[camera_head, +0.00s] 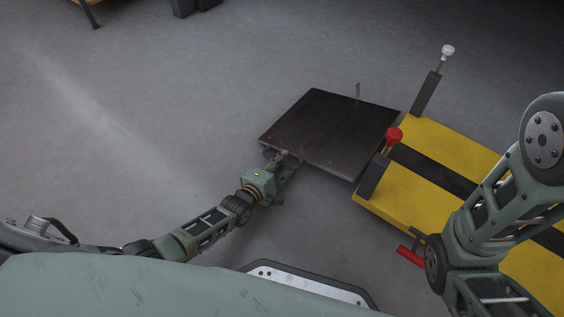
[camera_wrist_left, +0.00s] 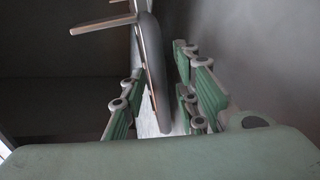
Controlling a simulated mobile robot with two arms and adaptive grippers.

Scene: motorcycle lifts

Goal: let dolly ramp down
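The dark flat dolly ramp (camera_head: 325,132) lies at the left end of the yellow lift (camera_head: 440,160). Its near edge seems to stand clear of the floor; I cannot tell its exact tilt. My left gripper (camera_head: 283,159) is at the ramp's near-left edge. In the left wrist view, its green-padded fingers (camera_wrist_left: 163,95) stand on both sides of a thin grey rounded part (camera_wrist_left: 152,65) with prongs at the top. Narrow gaps show beside that part, so the gripper looks open around it. My right arm crosses the lift; its gripper is out of view.
Grey floor (camera_head: 150,110) left of the ramp is clear. Dark objects (camera_head: 190,6) stand far back.

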